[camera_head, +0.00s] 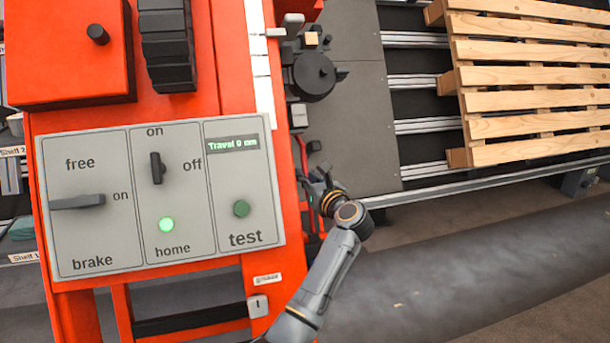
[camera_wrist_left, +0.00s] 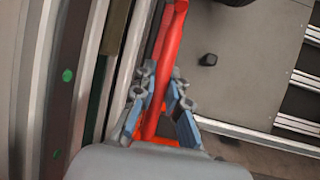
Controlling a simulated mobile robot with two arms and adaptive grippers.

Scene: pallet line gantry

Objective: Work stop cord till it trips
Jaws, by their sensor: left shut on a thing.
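The stop cord (camera_wrist_left: 172,60) is a red strand that runs down between my left fingers in the left wrist view. In the head view a short red length of it (camera_head: 302,152) shows beside the orange machine's right side. My left gripper (camera_head: 318,178) is at this cord, to the right of the control panel. In the left wrist view my left gripper (camera_wrist_left: 163,100) has a finger on each side of the cord and is shut on it. The cord's lower end is hidden behind the gripper and wrist. My right gripper is not in view.
The grey control panel (camera_head: 132,262) has a brake lever (camera_head: 78,202), an on/off switch (camera_head: 157,168), a lit green home lamp (camera_head: 166,224), a green test button (camera_head: 241,208) and a display (camera_head: 232,144) reading "Travel 0 mm". A wooden pallet (camera_head: 530,76) lies on the conveyor at upper right.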

